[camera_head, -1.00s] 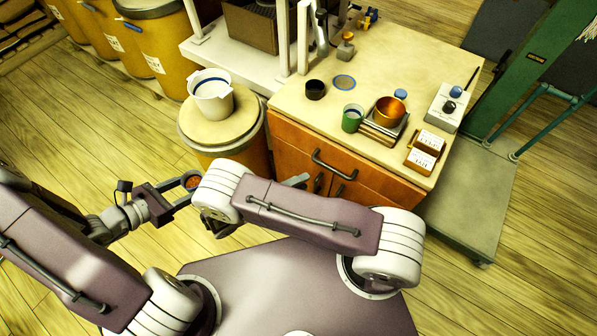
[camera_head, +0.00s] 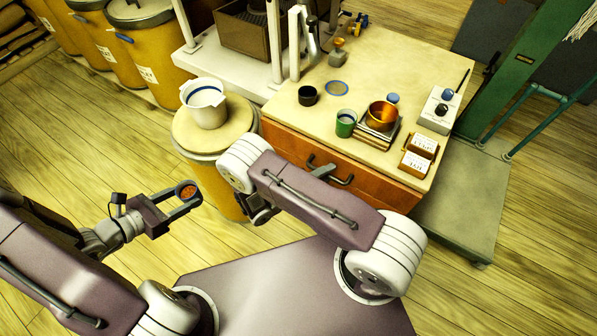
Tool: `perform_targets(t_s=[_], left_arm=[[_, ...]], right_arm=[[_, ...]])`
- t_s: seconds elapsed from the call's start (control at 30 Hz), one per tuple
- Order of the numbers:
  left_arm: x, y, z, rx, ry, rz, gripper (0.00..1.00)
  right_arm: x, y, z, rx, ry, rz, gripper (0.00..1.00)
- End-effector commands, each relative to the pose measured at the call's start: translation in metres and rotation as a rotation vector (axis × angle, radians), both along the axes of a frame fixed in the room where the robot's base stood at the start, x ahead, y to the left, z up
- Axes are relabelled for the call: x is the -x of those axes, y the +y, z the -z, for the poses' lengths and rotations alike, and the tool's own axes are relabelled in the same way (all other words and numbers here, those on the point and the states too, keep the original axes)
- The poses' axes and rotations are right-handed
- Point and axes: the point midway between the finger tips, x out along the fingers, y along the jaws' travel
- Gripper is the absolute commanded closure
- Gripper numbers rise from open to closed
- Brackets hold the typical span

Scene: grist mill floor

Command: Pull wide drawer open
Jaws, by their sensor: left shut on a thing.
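The wide drawer (camera_head: 372,180) is the orange-brown front under the bench top, with a dark bar handle (camera_head: 345,181). It looks closed. My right gripper (camera_head: 325,171) is mostly hidden behind my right arm; a grey fingertip shows at the handle. I cannot tell whether it touches or grips the handle. My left gripper (camera_head: 186,195) is at the left, over the floor and away from the drawer. It is shut on a small round reddish-brown thing with a dark rim (camera_head: 187,191).
A white bucket (camera_head: 207,108) stands on a barrel (camera_head: 222,187) left of the bench.

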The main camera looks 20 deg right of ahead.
Motion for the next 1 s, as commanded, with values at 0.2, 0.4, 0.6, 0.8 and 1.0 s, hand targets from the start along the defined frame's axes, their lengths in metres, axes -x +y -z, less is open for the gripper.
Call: perform_targets(t_s=[0.2,0.4,0.6,0.8,1.0], left_arm=[[-0.0001,-0.0001,-0.0002,0.000,0.000,0.000,0.98],[-0.0001,-0.0001,-0.0002,0.000,0.000,0.000,0.98],[0.0000,0.0000,-0.0001,0.000,0.000,0.000,0.98],[0.0000,0.0000,-0.0001,0.000,0.000,0.000,0.98],[0.0000,0.0000,-0.0001,0.000,0.000,0.000,0.98]], right_arm=[[0.0001,0.0003,-0.0001,0.000,0.000,0.000,1.00],[0.0002,0.0004,0.0000,0.000,0.000,0.001,1.00],[0.0003,0.0005,0.0000,0.000,0.000,0.001,1.00],[0.0003,0.0005,0.0001,-0.001,0.000,0.001,1.00],[0.0003,0.0005,0.0001,-0.001,0.000,0.001,1.00]])
